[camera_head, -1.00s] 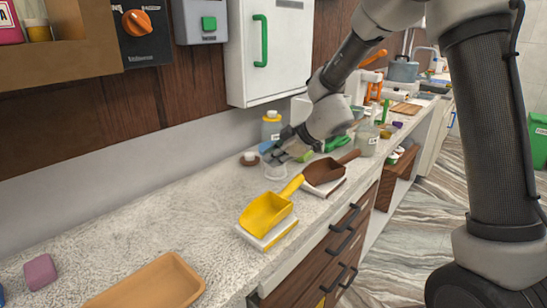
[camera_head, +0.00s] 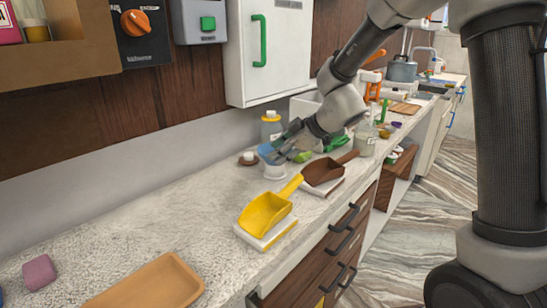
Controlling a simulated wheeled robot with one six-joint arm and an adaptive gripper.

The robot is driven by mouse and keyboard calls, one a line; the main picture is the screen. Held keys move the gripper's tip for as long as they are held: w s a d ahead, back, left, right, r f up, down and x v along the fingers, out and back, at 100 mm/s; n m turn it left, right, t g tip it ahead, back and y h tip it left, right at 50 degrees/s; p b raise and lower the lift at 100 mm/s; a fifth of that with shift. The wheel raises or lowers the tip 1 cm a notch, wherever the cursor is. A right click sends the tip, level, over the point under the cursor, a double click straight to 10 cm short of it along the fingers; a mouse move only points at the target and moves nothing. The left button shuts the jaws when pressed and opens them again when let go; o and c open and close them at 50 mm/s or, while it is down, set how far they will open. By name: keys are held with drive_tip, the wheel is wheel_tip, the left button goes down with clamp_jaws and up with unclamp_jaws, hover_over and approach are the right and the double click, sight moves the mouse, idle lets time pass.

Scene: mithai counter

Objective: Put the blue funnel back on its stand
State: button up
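A blue piece (camera_head: 265,151), which looks like part of the funnel, shows at the left side of my gripper (camera_head: 274,158). My gripper is low over the counter, in front of a yellow-capped bottle. It covers much of this spot, so I cannot tell whether its fingers touch or hold the funnel. A pale round dish or ring (camera_head: 274,173) sits just below the fingertips. A small round brown base with a white knob (camera_head: 248,158), possibly the stand, is just left of the gripper.
A yellow scoop (camera_head: 266,213) and a brown scoop (camera_head: 325,172) lie on white blocks in front. A bottle (camera_head: 270,130) stands behind the gripper and a jar (camera_head: 365,140) to its right. The counter's left-middle (camera_head: 130,230) is clear.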

drive_tip(key=v, duration=0.8)
drive_tip(key=s+d+r+m+h, duration=0.2)
drive_tip(key=s+d+m+h, duration=0.2)
drive_tip(key=s+d+m, duration=0.4)
drive_tip(key=s+d+r+m+g+h, duration=0.1)
drive_tip(key=s+d+m, duration=0.7)
drive_tip(key=s+d, duration=0.8)
drive_tip(key=s+r+h, duration=0.1)
drive_tip(key=s+h, duration=0.1)
drive_tip(key=s, duration=0.1)
drive_tip(key=shift+s+d+r+h, duration=0.2)
drive_tip(key=shift+s+r+h, duration=0.15)
drive_tip(key=shift+r+h, duration=0.05)
